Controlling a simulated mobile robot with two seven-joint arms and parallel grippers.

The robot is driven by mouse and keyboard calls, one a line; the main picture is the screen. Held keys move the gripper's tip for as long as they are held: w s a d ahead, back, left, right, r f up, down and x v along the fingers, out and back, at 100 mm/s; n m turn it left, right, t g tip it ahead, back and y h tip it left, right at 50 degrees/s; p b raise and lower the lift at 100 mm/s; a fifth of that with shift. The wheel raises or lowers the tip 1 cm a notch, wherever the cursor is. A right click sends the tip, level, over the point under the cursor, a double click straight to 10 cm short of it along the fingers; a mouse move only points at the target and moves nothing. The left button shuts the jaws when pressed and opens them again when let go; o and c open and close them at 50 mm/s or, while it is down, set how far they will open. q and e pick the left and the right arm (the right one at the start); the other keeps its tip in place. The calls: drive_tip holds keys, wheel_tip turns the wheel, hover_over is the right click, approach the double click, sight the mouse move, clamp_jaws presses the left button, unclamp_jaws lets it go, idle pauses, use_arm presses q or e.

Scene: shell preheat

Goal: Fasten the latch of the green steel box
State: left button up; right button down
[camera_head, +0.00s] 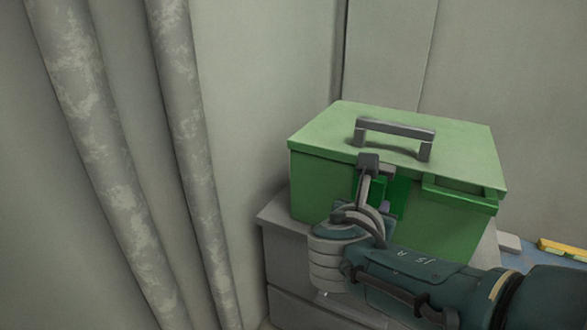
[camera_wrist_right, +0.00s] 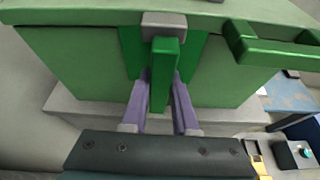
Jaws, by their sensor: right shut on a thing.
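The green steel box (camera_head: 320,182) stands on a grey cabinet, with its lid down. Its latch is a green tongue (camera_wrist_right: 163,62) hanging from a grey hinge block (camera_wrist_right: 164,25) at the lid's front edge; the block also shows in the head view (camera_head: 369,161). My right gripper (camera_wrist_right: 163,92) is at the box front, its two purple fingers either side of the tongue and shut on it. In the head view my right wrist hides most of the tongue. Whether the latch is engaged at its lower end cannot be told. My left gripper is not in view.
A grey handle (camera_head: 397,130) stands on the lid, and a green bar (camera_head: 462,191) juts from the box's right front. The grey cabinet (camera_head: 284,250) supports the box. Pipes (camera_head: 190,130) run down the left wall. A yellow object (camera_head: 562,248) lies on the right.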

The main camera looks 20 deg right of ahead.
idle(0.6)
drive_tip(key=c, duration=0.7)
unclamp_jaws()
drive_tip(key=shift+s+a+r+p, duration=0.2)
drive_tip(key=shift+a+r+p, duration=0.05)
drive_tip(key=shift+p, duration=0.15)
drive_tip(key=p+v, duration=0.5)
drive_tip(key=v, duration=0.4)
drive_tip(key=shift+a, duration=0.1)
